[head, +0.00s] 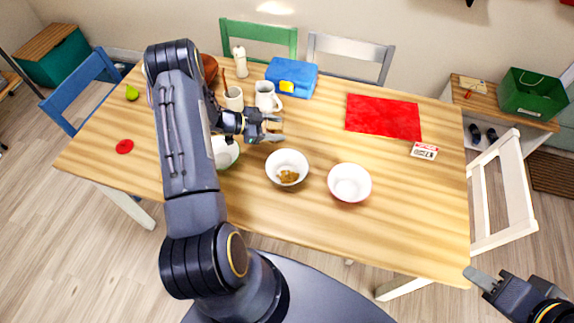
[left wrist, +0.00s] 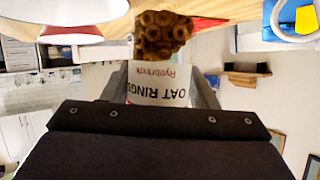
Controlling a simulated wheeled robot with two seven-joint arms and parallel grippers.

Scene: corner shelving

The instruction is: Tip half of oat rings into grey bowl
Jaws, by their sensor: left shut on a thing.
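My left gripper (head: 272,128) is shut on the oat rings box, above the table. In the left wrist view the white oat rings box (left wrist: 158,85) is upside down in the picture, with brown rings (left wrist: 163,35) clustered at its open end. In the head view the box is mostly hidden by the gripper. The grey bowl (head: 288,160) stands just below the gripper in the picture, with a small heap of rings (head: 288,177) in it. My right gripper (head: 481,278) is at the lower right, away from the bowls; its jaw state is unclear.
A white bowl (head: 349,184) stands right of the grey bowl, and another bowl (head: 226,152) is partly behind my left arm. Mugs (head: 267,97), a blue box (head: 291,78), a red mat (head: 383,117) and a small card (head: 424,151) are on the table. The front right is clear.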

